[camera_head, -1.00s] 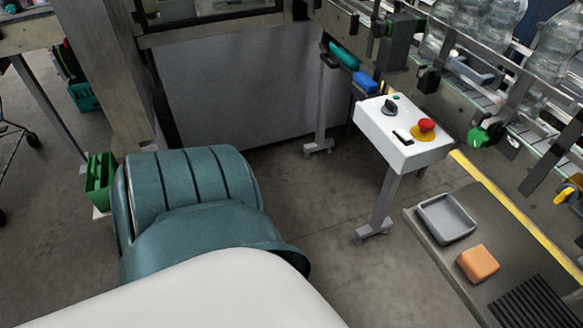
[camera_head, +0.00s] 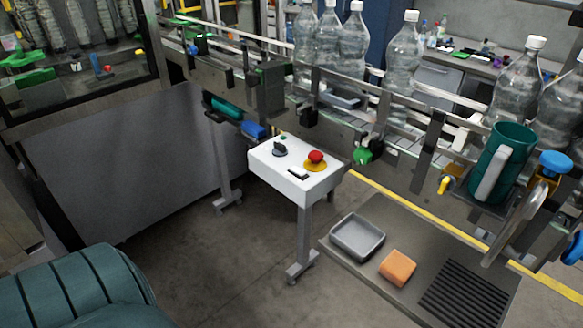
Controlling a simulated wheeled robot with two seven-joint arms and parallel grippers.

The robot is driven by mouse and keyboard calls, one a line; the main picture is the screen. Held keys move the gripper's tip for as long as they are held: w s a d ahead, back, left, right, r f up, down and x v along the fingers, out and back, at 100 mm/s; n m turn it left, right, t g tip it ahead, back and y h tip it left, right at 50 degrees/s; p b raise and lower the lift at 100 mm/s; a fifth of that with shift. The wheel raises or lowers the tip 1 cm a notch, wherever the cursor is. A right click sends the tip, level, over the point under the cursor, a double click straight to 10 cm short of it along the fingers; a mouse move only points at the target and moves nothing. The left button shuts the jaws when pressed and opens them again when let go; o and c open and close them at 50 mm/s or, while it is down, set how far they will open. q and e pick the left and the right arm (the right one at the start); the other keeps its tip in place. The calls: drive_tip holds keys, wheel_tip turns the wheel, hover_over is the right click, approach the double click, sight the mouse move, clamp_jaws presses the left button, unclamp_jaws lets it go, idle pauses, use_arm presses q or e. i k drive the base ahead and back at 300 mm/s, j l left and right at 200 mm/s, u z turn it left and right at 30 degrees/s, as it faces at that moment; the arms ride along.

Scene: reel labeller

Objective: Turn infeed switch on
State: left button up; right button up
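A white control box (camera_head: 296,172) stands on a grey pedestal in the middle of the head view. On its top are a black rotary switch (camera_head: 280,149), a red mushroom button (camera_head: 316,157) on a yellow base, a small green button or lamp (camera_head: 283,137) and a black slot-like part (camera_head: 298,175). No label is readable, so I cannot tell which is the infeed switch or which way the rotary switch is set. Neither of my grippers is in view.
A bottle conveyor (camera_head: 400,150) with large clear bottles (camera_head: 403,60) runs behind the box. A grey tray (camera_head: 357,237) and an orange block (camera_head: 397,268) lie on a dark mat to the right. A teal jug (camera_head: 503,160) stands at far right. Floor before the box is clear.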

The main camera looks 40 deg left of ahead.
sight(279, 149)
drive_tip(key=i+l, duration=0.75)
drive_tip(key=i+u, duration=0.15)
drive_tip(key=u, duration=1.85)
